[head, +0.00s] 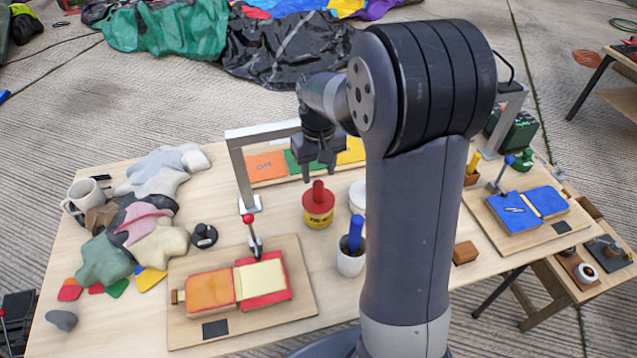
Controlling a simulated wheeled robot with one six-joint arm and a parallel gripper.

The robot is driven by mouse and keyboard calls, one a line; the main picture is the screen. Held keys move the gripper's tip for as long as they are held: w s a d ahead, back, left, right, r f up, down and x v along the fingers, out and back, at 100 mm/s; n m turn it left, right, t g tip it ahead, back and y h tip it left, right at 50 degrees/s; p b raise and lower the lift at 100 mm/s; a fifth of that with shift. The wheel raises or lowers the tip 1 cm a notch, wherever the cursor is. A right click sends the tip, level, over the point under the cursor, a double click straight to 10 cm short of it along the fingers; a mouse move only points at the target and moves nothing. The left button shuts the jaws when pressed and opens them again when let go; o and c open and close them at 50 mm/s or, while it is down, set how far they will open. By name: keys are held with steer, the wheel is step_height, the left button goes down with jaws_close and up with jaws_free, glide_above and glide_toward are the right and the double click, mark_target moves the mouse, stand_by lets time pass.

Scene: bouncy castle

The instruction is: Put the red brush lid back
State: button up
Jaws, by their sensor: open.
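A red lid (318,203) with an upright red handle sits on top of a yellow pot (318,222) near the middle of the wooden table. From this view I cannot tell whether it is pressed fully down. My gripper (320,174) points down just above the red handle, open and with nothing seen between its fingers. The fingertips look close to the handle's top, but the exact gap is unclear.
A white cup (350,262) with a blue-handled brush stands in front of the pot, and a white pot (357,194) is beside it. A wooden board (188,335) with orange and cream pads lies front left. Cloth scraps (160,245) pile at left. My arm hides the table's middle right.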

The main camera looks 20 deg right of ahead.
steer(key=shift+r, duration=2.4)
steer(key=shift+f, duration=0.1)
